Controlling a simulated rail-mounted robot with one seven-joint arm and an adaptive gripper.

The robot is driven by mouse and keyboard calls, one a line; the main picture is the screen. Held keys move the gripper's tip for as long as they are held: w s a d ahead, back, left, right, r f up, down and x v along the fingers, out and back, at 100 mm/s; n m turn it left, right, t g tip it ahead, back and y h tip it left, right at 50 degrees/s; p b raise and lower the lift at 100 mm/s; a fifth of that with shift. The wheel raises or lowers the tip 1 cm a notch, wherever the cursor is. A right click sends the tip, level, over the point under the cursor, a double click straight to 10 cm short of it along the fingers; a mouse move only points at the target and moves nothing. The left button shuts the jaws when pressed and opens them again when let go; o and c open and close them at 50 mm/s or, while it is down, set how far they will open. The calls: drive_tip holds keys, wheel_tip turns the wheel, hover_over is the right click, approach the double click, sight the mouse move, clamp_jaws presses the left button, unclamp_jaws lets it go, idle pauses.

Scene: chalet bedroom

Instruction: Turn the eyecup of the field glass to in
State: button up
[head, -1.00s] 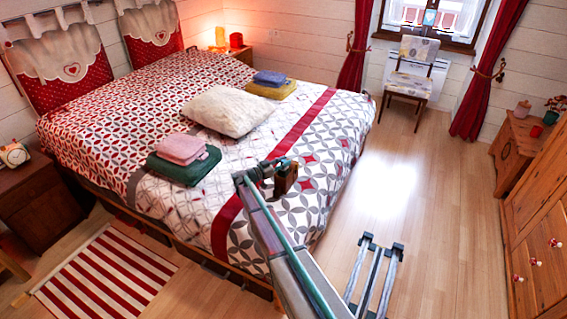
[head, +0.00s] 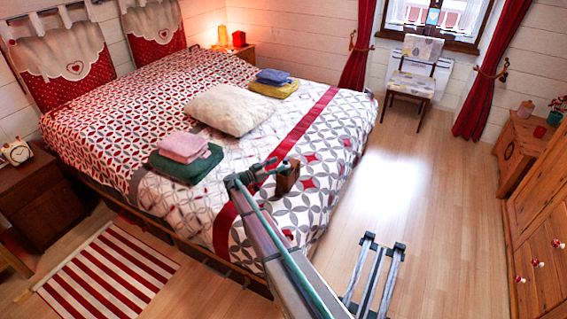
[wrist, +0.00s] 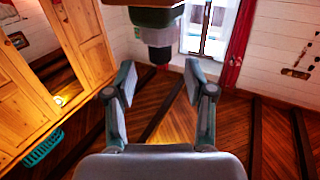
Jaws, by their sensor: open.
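The field glass shows in the wrist view as a dark green body (wrist: 155,17) at the top edge. A narrower barrel ends in a black eyecup (wrist: 160,54), pointing down in the picture. My gripper (wrist: 161,78) is open, with one finger on each side of the eyecup's line. The eyecup appears just beyond the fingertips, with no contact visible. In the head view my gripper (head: 267,172) is beside the block, and the field glass is hard to make out.
The bed (head: 318,150) carries a white pillow (head: 228,108), pink and green folded cloths (head: 182,156), and blue and yellow ones (head: 274,83). A wooden cabinet (head: 540,225) stands at the right. The floor (head: 420,200) between bed and cabinet is largely clear.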

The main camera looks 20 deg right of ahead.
drive_tip(key=s+a, duration=0.1)
drive_tip(key=a, duration=0.6)
drive_tip(key=shift+s, duration=0.2)
drive_tip(key=shift+d, duration=0.1)
